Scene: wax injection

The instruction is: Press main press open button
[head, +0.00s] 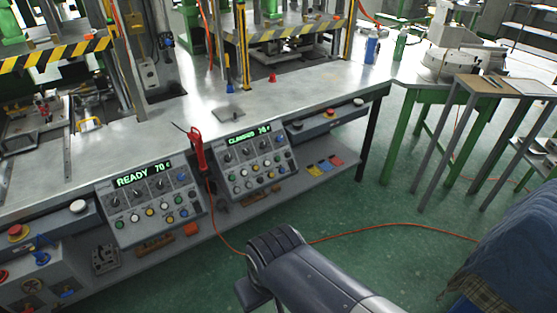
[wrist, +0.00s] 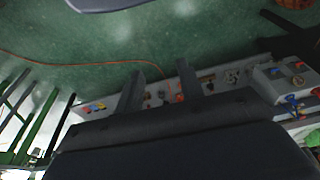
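Two sloped grey control panels with lit displays, knobs and coloured buttons hang on the bench front. The left panel (head: 152,202) reads "READY 70" and the right panel (head: 250,160) reads "CLOSED 70" in the head view. Button labels are too small to read, so I cannot tell which one is the main press open button. My gripper (wrist: 160,68) shows two separated dark fingers with nothing between them in the wrist view. In the head view it is low in the picture, in front of the bench and apart from both panels; its fingertips are not clear there.
A metal bench (head: 320,85) carries presses with striped guards. A red tool (head: 197,150) hangs between the panels, its orange cable (head: 390,225) running over the green floor. A red emergency button (head: 17,232) is at far left.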

